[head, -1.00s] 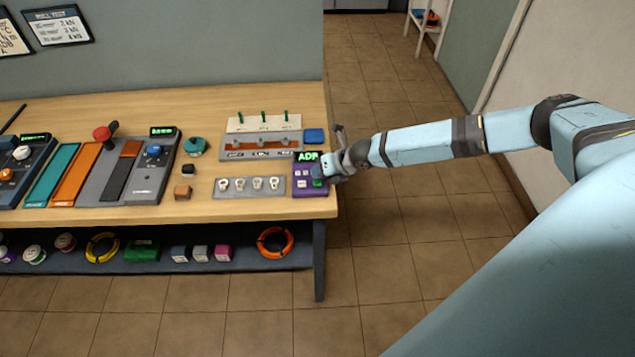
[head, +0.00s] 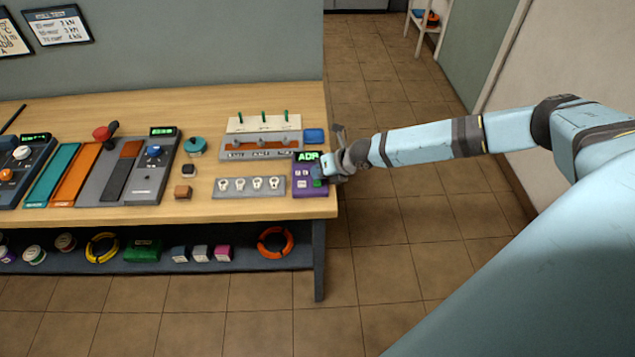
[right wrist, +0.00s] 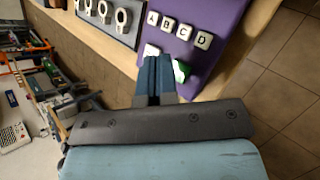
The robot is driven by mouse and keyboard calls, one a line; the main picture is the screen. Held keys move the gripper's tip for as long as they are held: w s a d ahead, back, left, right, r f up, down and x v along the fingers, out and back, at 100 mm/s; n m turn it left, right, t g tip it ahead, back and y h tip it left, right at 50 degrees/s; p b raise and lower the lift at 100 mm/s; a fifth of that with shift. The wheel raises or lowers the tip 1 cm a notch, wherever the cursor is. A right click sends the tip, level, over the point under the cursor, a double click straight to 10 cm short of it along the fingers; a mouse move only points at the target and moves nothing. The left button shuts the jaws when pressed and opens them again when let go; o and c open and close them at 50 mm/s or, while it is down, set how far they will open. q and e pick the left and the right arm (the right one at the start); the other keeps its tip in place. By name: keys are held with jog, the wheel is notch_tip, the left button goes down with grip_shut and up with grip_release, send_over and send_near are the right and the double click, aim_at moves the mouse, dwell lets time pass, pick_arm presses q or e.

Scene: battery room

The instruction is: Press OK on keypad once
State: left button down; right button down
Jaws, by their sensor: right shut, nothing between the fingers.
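The purple keypad (head: 302,188) lies at the right front corner of the wooden bench, with a lit green display (head: 307,156) at its far edge. In the right wrist view the keypad (right wrist: 217,22) shows white keys lettered A, B, C and D. A white key and a green key (right wrist: 181,71) lie beside my fingertips, partly hidden; I cannot read a label on the green one. My right gripper (head: 326,167) is shut and empty over the keypad's right side, and its fingers also show in the right wrist view (right wrist: 157,60). I cannot tell whether it touches a key. My left gripper is out of view.
A grey panel with several round white fittings (head: 249,187) lies left of the keypad. A blue block (head: 314,136) and a rack with green pegs (head: 263,123) stand behind it. The bench's right edge is close by, with open tiled floor (head: 400,220) beyond.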

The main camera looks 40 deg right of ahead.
aim_at(319, 182)
jog(key=shift+f, duration=0.1)
jog(key=shift+f+b, duration=0.3)
jog(key=shift+b, duration=0.15)
jog(key=shift+f+b, duration=0.3)
jog(key=shift+f, duration=0.15)
dwell(0.7)
jog(key=shift+r, duration=0.15)
jog(key=shift+r+p, duration=0.6)
jog(key=shift+r, duration=0.15)
notch_tip(319, 182, up, 5)
jog(key=p, duration=0.4)
dwell(0.8)
